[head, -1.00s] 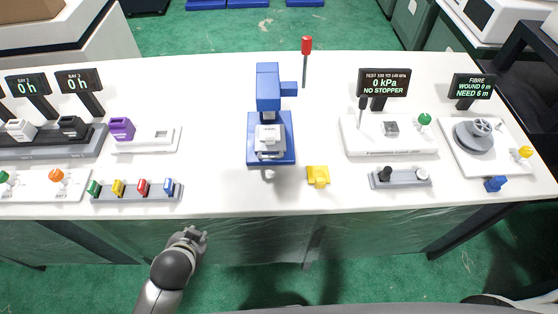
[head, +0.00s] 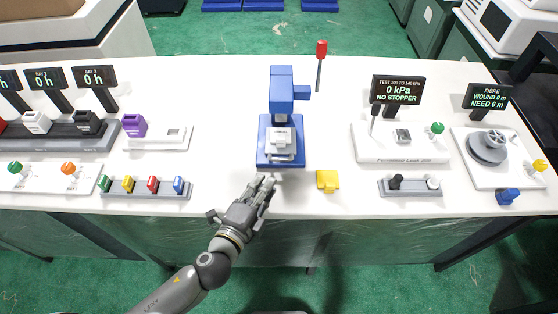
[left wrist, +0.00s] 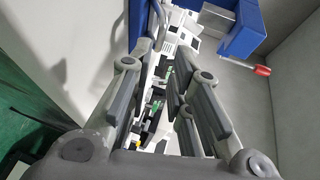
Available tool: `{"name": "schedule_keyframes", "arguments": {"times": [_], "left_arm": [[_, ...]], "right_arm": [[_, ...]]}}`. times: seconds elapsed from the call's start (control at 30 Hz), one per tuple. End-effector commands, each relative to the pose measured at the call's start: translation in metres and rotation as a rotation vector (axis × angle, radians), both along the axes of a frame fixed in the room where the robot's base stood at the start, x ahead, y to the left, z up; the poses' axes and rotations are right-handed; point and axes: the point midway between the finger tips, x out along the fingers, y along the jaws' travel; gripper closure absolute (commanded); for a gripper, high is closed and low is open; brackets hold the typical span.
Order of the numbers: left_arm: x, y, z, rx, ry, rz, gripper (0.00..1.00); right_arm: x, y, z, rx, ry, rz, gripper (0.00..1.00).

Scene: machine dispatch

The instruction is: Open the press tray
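The blue press (head: 281,100) stands on the white bench in the middle of the head view. Its pale tray (head: 284,152) sits at the front of the blue base, below the press head. My left gripper (head: 268,181) is over the bench front, just in front of the press base and slightly left of its middle. In the left wrist view the fingers (left wrist: 165,75) are apart with nothing clearly between them. The press (left wrist: 235,30) shows beyond the fingertips, with its pale tray part (left wrist: 188,30). My right gripper is not in view.
A yellow block (head: 328,181) lies right of the gripper. A rack of coloured plugs (head: 145,187) is to the left. A pressure tester (head: 402,145) and a winding station (head: 490,150) are to the right.

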Motion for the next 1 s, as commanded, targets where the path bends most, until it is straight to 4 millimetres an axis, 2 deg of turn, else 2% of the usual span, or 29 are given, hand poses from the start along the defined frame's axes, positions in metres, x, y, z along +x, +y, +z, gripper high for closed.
{"name": "schedule_keyframes", "arguments": {"times": [0.5,0.7,1.0], "left_arm": [[0.075,-0.031,-0.015,-0.003,0.002,0.006,0.81],[0.090,-0.037,-0.019,-0.005,0.004,0.005,0.81],[0.093,-0.039,-0.020,-0.006,0.004,0.005,0.81]], "right_arm": [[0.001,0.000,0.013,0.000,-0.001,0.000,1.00],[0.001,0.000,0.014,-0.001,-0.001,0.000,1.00],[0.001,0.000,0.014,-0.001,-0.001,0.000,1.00]]}}
